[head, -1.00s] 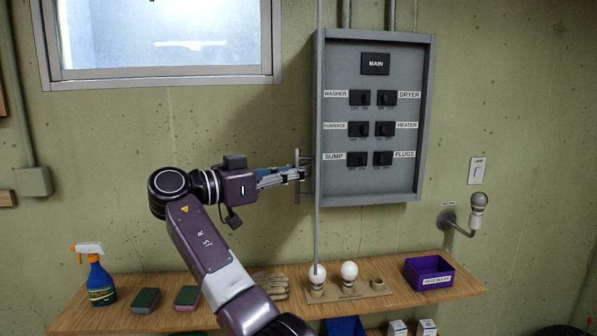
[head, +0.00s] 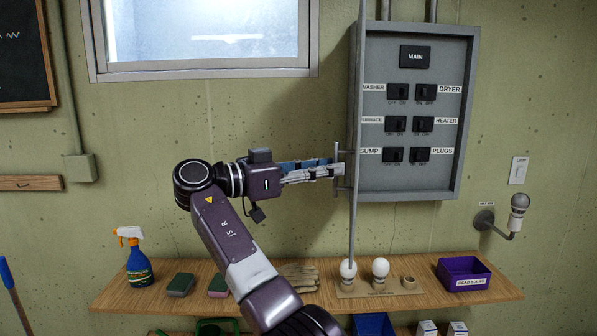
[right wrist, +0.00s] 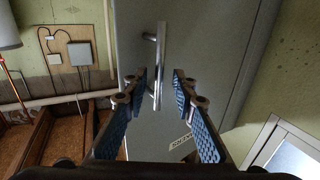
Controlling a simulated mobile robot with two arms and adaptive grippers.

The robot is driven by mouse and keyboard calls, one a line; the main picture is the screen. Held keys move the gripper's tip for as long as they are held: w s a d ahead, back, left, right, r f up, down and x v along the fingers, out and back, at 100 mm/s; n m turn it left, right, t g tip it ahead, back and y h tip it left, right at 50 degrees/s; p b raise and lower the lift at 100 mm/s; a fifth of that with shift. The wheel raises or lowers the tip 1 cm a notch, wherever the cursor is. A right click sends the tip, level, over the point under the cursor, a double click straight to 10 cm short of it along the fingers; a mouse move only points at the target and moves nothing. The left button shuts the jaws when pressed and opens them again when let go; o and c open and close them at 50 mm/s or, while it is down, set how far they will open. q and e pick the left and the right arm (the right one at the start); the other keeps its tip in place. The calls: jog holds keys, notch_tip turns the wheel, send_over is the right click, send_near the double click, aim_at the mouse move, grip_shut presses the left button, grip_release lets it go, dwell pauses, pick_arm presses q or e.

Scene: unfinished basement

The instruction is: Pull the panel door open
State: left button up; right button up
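The grey panel door (head: 355,225) stands swung out from the breaker box (head: 468,120) and shows nearly edge-on in the head view. Its bar handle (head: 337,185) is on the door's left face. My right gripper (head: 338,168) is at the handle with its fingers apart. In the right wrist view, the door's grey face (right wrist: 205,50) fills the middle, and the upright metal handle (right wrist: 159,55) runs down between the two open fingertips (right wrist: 160,86), with gaps on both sides. The open box shows its labelled switches. My left gripper is not in view.
A wooden shelf (head: 235,292) runs below the box, holding a spray bottle (head: 138,262), sponges, gloves, bulbs in a holder (head: 380,285) and a purple bin (head: 463,271). A bulb fixture (head: 518,212) sticks out of the wall at right. The wall below the window is clear.

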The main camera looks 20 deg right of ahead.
jog(key=a, duration=0.9)
jog(key=shift+s+a, duration=0.4)
